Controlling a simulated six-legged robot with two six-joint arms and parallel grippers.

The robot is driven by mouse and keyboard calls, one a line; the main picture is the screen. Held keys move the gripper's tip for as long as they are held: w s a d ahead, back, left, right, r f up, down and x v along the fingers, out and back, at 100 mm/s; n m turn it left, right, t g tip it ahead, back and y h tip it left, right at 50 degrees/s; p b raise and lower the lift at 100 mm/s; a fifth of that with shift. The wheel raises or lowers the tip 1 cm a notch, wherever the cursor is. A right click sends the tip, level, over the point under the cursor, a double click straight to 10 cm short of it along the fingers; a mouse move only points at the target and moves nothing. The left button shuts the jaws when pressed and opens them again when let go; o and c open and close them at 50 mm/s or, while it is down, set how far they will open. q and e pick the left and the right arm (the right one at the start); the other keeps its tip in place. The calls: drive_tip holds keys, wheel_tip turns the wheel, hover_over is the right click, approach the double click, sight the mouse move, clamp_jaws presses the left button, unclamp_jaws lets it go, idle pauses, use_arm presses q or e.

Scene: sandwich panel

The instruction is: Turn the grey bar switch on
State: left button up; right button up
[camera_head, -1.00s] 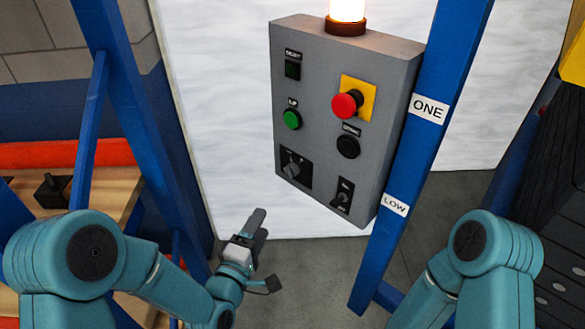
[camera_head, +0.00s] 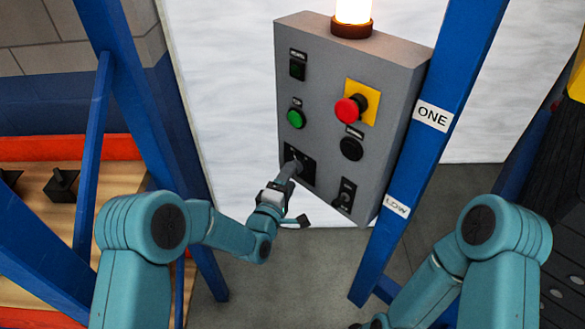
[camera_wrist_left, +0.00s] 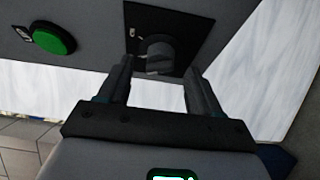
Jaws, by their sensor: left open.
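The control panel (camera_head: 345,110) is a grey box on a blue frame. The grey bar switch (camera_head: 300,160) sits on a black square plate at its lower left, partly hidden by my left gripper. My left gripper (camera_head: 290,171) is in front of this plate. In the left wrist view, the gripper (camera_wrist_left: 160,75) is open, with one finger on each side of the switch's bar (camera_wrist_left: 159,52). The bar shows just beyond and between the fingertips; I cannot tell whether they touch it.
A green button (camera_head: 295,119) is above the switch. A red emergency button (camera_head: 350,108) on yellow, a black round button (camera_head: 351,149) and a small black switch (camera_head: 345,193) are to the right. A blue post (camera_head: 425,130) stands beside the panel. A lit lamp (camera_head: 353,12) tops it.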

sight(293, 176)
use_arm(q)
drive_tip(key=x, duration=0.3)
drive_tip(key=shift+f, duration=0.1)
drive_tip(key=c, duration=1)
drive_tip(key=f+m+b, duration=0.1)
drive_tip(key=m+b, duration=0.1)
drive_tip(key=b, duration=0.4)
drive_tip(key=m+t+h+b, duration=0.1)
drive_tip(key=m+b, duration=0.1)
drive_tip(key=b, duration=0.3)
drive_tip(key=shift+f+b, duration=0.35)
drive_tip(key=shift+b, duration=0.05)
drive_tip(key=shift+c, duration=0.2)
drive_tip(key=shift+w+a+r+m+t+h+b, duration=0.15)
drive_tip(key=shift+m+h+b, duration=0.5)
drive_tip(key=shift+m+b, duration=1.55)
drive_tip(key=shift+d+r+m+t+h+b, duration=0.15)
drive_tip(key=shift+m+h+b, duration=0.8)
drive_tip(key=shift+b, duration=2.3)
drive_tip(key=shift+w+a+r+m+t+h+b, duration=0.15)
drive_tip(key=shift+m+h+b, duration=0.25)
drive_tip(key=shift+m+b, duration=1.9)
drive_tip(key=shift+s+r+n+b, duration=0.1)
drive_tip(key=shift+n+b, duration=0.25)
drive_tip(key=shift+b, duration=0.1)
